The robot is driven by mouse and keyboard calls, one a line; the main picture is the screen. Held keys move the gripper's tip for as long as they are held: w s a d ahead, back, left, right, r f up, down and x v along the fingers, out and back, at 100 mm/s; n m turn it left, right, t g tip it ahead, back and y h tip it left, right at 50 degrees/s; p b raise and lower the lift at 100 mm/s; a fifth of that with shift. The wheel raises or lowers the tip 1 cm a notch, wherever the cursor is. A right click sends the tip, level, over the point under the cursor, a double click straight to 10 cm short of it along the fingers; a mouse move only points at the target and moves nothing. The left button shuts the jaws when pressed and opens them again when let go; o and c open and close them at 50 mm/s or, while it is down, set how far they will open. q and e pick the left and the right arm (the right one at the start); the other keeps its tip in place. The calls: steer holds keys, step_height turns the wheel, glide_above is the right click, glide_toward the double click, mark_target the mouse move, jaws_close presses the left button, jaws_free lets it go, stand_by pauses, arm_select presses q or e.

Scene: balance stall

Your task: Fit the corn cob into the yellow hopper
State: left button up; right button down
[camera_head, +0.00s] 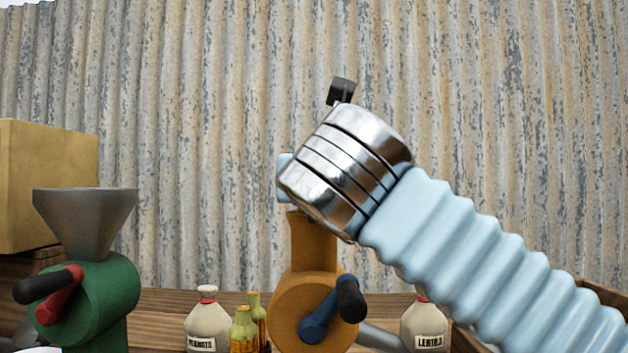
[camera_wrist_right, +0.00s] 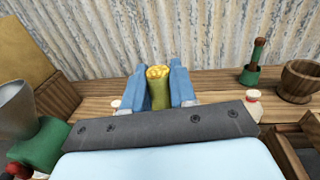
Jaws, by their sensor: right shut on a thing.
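The corn cob (camera_wrist_right: 158,92), yellow at its tip and green lower down, is held between the blue fingers of my right gripper (camera_wrist_right: 158,76) in the right wrist view. In the head view the cob is hidden behind my metal wrist, and only a bit of light-blue gripper (camera_head: 284,180) shows at its left. The yellow-orange mill (camera_head: 290,290) stands below it, with its hopper neck (camera_head: 312,240) just under my wrist. The hopper's mouth is hidden, so I cannot tell whether the cob touches it. My left gripper is not in view.
A green mill (camera_head: 105,295) with a grey funnel (camera_head: 85,220) stands at the left, before a tan box (camera_head: 45,180). White bottles (camera_head: 208,325) and green-and-yellow bottle-like things (camera_head: 243,330) stand near the yellow mill.

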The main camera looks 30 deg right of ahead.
steer(key=shift+f, duration=0.4)
steer(key=c, duration=0.8)
jaws_free()
steer(key=shift+o, duration=0.3)
steer(key=o, duration=0.4)
